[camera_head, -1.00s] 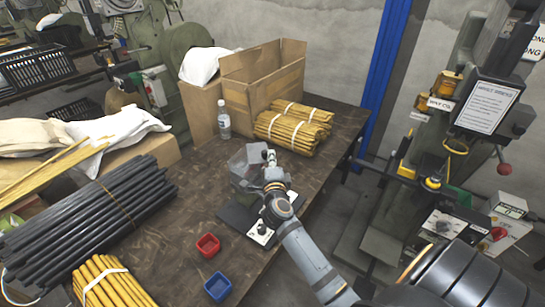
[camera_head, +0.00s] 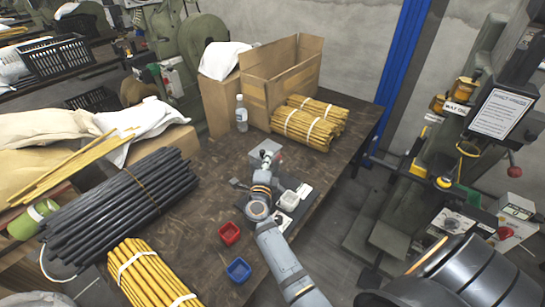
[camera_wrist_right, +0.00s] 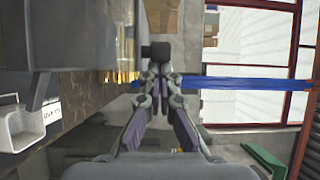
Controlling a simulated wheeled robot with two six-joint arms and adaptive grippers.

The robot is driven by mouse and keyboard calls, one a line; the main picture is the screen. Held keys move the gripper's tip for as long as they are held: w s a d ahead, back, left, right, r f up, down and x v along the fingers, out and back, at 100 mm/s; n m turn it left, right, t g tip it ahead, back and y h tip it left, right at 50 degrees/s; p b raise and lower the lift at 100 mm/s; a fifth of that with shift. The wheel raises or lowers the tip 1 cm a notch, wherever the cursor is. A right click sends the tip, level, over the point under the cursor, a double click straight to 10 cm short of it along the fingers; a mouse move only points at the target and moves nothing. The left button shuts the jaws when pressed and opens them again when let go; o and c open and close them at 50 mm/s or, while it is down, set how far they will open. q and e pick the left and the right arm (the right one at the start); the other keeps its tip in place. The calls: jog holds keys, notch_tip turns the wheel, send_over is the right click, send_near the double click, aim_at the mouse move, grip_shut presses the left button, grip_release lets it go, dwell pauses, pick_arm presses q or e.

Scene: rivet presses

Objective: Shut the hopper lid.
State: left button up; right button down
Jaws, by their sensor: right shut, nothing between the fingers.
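The hopper is a small grey box (camera_head: 268,149) on the table, mostly hidden behind my right arm in the head view. In the wrist view a large grey body (camera_wrist_right: 80,35), which looks like the hopper, fills the upper left. My right gripper (camera_head: 266,158) is at the hopper. In the wrist view its fingers (camera_wrist_right: 157,70) are shut with nothing between them, close to a dark block at the grey body's right end. I cannot tell whether they touch it. The lid's angle is not clear. My left gripper is not in view.
A white tray (camera_head: 289,200) sits right of my forearm. A red bin (camera_head: 230,233) and a blue bin (camera_head: 238,270) stand left of it. A bottle (camera_head: 241,113), a cardboard box (camera_head: 295,87) and yellow rod bundles (camera_head: 309,125) stand behind. Bare tabletop lies left of the hopper.

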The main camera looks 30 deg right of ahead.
jog(key=shift+w+a, duration=0.25)
jog(key=shift+a, duration=0.05)
dwell(0.4)
